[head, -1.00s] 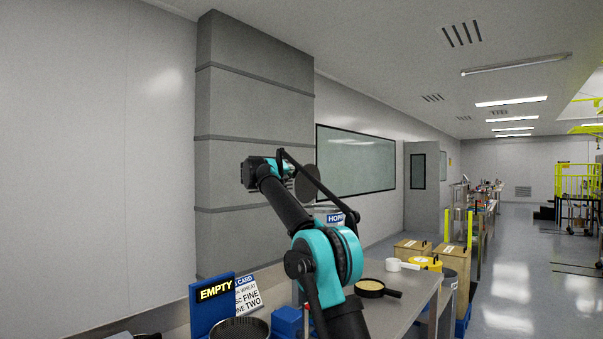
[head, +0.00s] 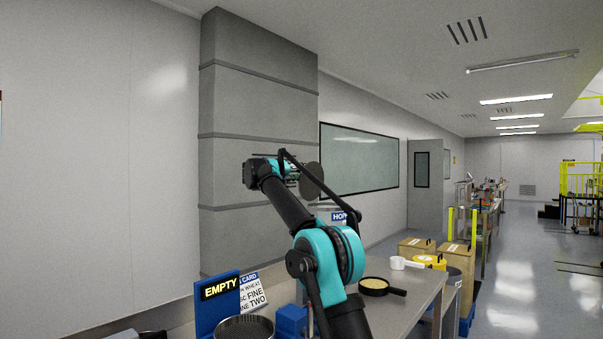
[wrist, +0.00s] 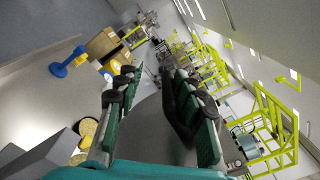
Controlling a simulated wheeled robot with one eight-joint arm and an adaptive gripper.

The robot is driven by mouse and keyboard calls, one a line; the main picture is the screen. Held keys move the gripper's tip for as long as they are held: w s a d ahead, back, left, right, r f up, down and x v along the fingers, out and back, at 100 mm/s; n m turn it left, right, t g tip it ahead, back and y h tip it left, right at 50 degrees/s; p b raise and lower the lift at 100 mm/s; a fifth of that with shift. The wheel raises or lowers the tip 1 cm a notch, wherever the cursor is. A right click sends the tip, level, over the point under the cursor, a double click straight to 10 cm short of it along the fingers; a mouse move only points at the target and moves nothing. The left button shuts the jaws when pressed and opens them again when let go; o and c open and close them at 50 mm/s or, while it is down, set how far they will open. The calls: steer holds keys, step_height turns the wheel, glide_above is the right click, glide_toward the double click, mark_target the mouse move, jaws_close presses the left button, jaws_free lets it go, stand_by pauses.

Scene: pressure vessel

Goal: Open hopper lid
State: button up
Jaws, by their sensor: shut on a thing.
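The hopper (head: 340,217) stands on the bench, mostly hidden behind my arm; part of its blue label shows. A dark round disc (head: 311,180), seemingly the hopper lid, is on edge at my gripper (head: 293,170), raised above the hopper. In the wrist view, my gripper (wrist: 153,82) has its two green and black fingers on either side of a grey, curved-edged piece (wrist: 150,128), which looks like the same lid. My gripper is shut on it. The exact contact and any hinge are hidden.
Cartons (head: 416,247) stand beyond. A grey column (head: 258,140) rises behind my arm. The aisle at right is clear.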

stand_by(0.3)
steer(key=v, duration=1.2)
steer(key=shift+s, duration=0.15)
